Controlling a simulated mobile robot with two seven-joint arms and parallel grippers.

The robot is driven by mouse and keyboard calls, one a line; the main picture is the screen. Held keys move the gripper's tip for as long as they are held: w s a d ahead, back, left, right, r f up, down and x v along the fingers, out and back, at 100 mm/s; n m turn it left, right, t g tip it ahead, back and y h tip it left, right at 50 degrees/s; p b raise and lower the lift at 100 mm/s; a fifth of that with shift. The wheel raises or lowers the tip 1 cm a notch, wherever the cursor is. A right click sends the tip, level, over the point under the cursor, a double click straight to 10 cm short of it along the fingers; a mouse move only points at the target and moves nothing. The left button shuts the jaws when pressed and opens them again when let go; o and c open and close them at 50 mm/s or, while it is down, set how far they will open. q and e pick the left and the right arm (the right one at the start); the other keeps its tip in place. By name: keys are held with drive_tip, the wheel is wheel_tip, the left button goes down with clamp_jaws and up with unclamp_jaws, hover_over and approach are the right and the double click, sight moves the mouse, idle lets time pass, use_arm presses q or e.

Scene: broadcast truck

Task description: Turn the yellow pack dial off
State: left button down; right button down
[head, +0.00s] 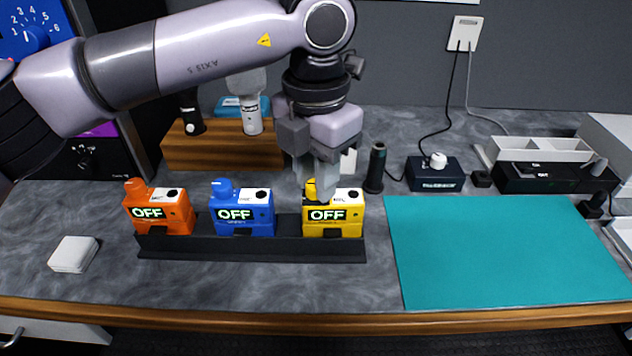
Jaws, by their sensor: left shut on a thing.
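The yellow pack (347,217) stands at the right end of a black rack (270,248) in the head view, and its display reads OFF. Its yellow dial (310,190) is on the top left of the pack, partly hidden by my gripper. My left gripper (321,188) reaches down from above and is shut on the yellow dial. An orange pack (165,211) and a blue pack (245,214) stand in the same rack to the left, and both displays also read OFF. My right gripper is not in view.
A teal mat (500,250) lies bare on the right. A dark cylinder (375,168) stands close to the right of the gripper. A wooden block (215,152) with microphones is behind the rack. White squares (74,254) lie at left. The counter's front strip is clear.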

use_arm(q)
drive_tip(key=shift+n, duration=0.5)
drive_tip(key=shift+n+b, duration=0.3)
drive_tip(key=shift+b, duration=0.05)
drive_tip(key=c, duration=0.9)
unclamp_jaws()
drive_tip(key=shift+o, duration=0.2)
drive_tip(key=shift+r, duration=3.6)
